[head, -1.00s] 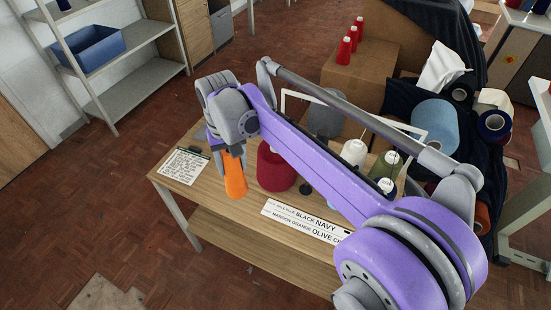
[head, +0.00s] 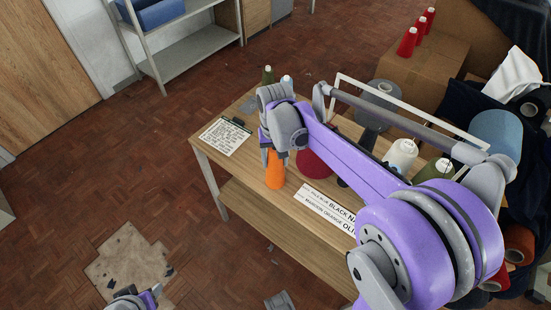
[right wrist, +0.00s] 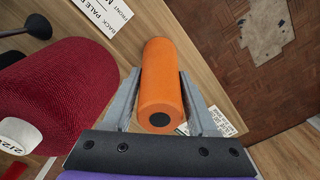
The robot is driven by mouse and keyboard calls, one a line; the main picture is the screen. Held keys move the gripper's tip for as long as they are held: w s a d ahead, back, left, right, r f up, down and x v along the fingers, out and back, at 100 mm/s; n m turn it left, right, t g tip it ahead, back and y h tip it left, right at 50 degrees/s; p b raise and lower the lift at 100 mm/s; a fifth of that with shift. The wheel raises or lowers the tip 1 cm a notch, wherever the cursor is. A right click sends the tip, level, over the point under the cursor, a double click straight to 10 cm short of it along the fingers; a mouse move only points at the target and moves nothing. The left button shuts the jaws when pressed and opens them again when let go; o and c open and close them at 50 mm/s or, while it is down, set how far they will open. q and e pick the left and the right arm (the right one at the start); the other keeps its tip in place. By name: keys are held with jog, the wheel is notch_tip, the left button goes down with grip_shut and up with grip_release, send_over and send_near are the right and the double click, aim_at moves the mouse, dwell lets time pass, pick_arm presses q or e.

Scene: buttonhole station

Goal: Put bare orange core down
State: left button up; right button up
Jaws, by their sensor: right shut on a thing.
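The bare orange core (head: 275,172) is a plain orange cone, upright near the front edge of the wooden table. My right gripper (head: 272,152) is shut on it from above. In the right wrist view the orange core (right wrist: 162,75) lies between the two grey fingers. I cannot tell whether its base touches the tabletop. A maroon cone (head: 314,164) stands just to its right, partly behind my arm; it also shows in the right wrist view (right wrist: 60,85). A part of my left arm (head: 138,298) shows at the bottom left edge; its fingers are not clear.
A clipboard with a sheet (head: 225,137) lies left of the core. A label strip (head: 330,208) lies along the front edge to its right. White (head: 401,155) and olive (head: 434,170) cones stand further right. Bare tabletop (head: 252,170) shows between clipboard and core.

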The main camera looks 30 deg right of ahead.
jog(key=o, duration=0.9)
jog(key=shift+f, duration=0.15)
jog(key=shift+c, duration=0.2)
jog(key=o, duration=0.5)
jog(key=shift+c, duration=0.2)
jog(key=shift+r, duration=0.55)
notch_tip(320, 180, up, 11)
jog(key=shift+p, duration=0.7)
jog(key=shift+s+a, duration=0.2)
jog(key=shift+s, duration=0.15)
jog(key=s+a+f+n+t, duration=0.2)
jog(key=s+a+f, duration=0.1)
jog(key=s+f, duration=0.3)
jog(key=s+a+f+n+t, duration=0.2)
jog(key=s+f, duration=0.4)
jog(key=s, duration=0.4)
jog(key=shift+a+n+t, duration=0.3)
jog(key=shift+a+t, duration=0.2)
jog(key=shift+a, duration=0.15)
